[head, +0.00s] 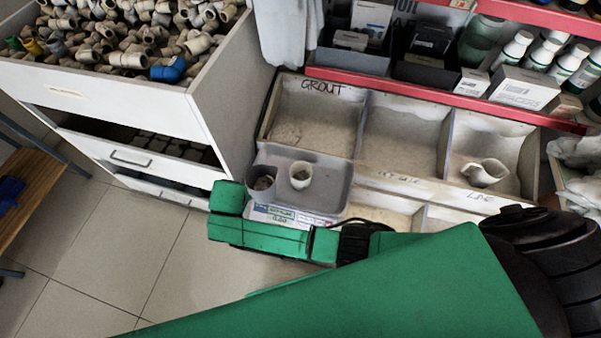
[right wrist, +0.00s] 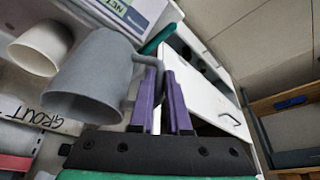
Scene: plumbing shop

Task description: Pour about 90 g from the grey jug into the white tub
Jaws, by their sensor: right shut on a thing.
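The grey jug (head: 262,181) is beside the white tub (head: 300,175), to its left, and looks about upright. Brownish contents show in its mouth. In the right wrist view, my right gripper (right wrist: 162,82) is shut on the handle of the grey jug (right wrist: 92,75). The white tub stands upright on a grey tray (head: 334,190) and also shows in the right wrist view (right wrist: 40,48). Its inside looks brownish; how much it holds is unclear. In the head view my right arm hides the fingers. My left gripper is not in view.
A scale display (head: 283,216) sits at the tray's front, its figures too small to read surely. Behind are bins (head: 362,125) marked GROUT and LIME; a white jug (head: 485,172) lies in one. A drawer cabinet (head: 140,110) stands left, a red-edged shelf (head: 430,92) above.

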